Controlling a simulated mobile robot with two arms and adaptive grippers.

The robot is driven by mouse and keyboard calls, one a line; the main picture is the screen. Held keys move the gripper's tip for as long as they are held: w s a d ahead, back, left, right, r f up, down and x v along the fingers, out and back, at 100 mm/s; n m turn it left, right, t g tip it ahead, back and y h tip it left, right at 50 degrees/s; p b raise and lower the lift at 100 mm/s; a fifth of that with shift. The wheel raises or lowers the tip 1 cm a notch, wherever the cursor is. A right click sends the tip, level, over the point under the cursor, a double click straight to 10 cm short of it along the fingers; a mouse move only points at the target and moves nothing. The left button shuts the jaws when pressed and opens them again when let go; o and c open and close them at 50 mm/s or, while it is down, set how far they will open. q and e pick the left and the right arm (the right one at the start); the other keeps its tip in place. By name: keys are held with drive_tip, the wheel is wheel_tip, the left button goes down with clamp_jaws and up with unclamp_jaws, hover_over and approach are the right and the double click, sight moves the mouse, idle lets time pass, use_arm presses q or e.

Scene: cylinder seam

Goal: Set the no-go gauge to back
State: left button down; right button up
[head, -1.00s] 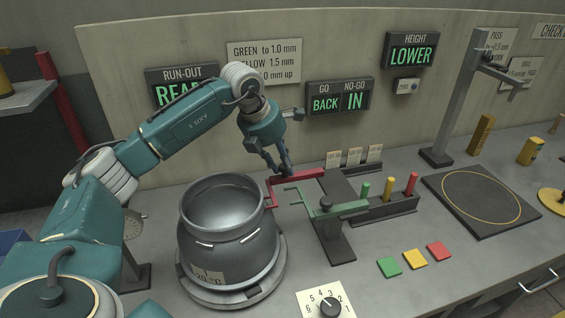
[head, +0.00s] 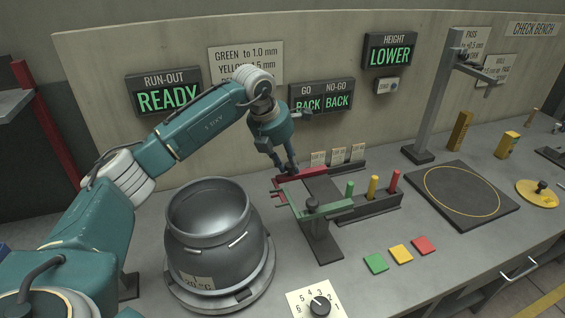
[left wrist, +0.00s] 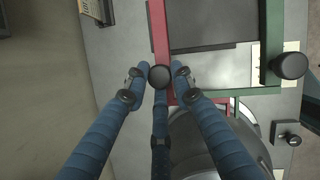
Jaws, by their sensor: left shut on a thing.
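The red no-go gauge (head: 311,174) lies at the back of its dark slide plate, its prongs pointing left and clear of the grey pot (head: 212,240). My left gripper (head: 287,170) is shut on its black knob; the left wrist view shows the knob (left wrist: 160,77) between the fingers, on the red bar (left wrist: 160,35). The green go gauge (head: 335,208) stands in front, also apart from the pot, with its own black knob (left wrist: 290,65) free.
The run-out sign (head: 167,97) reads READY and the height sign (head: 390,53) reads LOWER. Green, yellow and red pegs (head: 373,187) stand in a block to the right. A dial (head: 320,306) and coloured pads (head: 400,254) lie at the front. A height stand (head: 435,90) rises at right.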

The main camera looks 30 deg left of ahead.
use_arm(q)
drive_tip(key=c, duration=1.5)
unclamp_jaws()
drive_tip(key=shift+w+d+r, duration=0.15)
drive_tip(key=shift+w+r, duration=0.15)
drive_tip(key=shift+r, duration=0.1)
drive_tip(key=shift+o, duration=0.2)
drive_tip(key=shift+w+d+f, duration=0.1)
drive_tip(key=shift+d+f, duration=0.05)
drive_tip(key=shift+d, duration=0.05)
drive_tip(key=shift+a+f, duration=0.1)
drive_tip(key=shift+a, duration=0.1)
drive_tip(key=shift+s, duration=0.2)
drive_tip(key=v, duration=1.2)
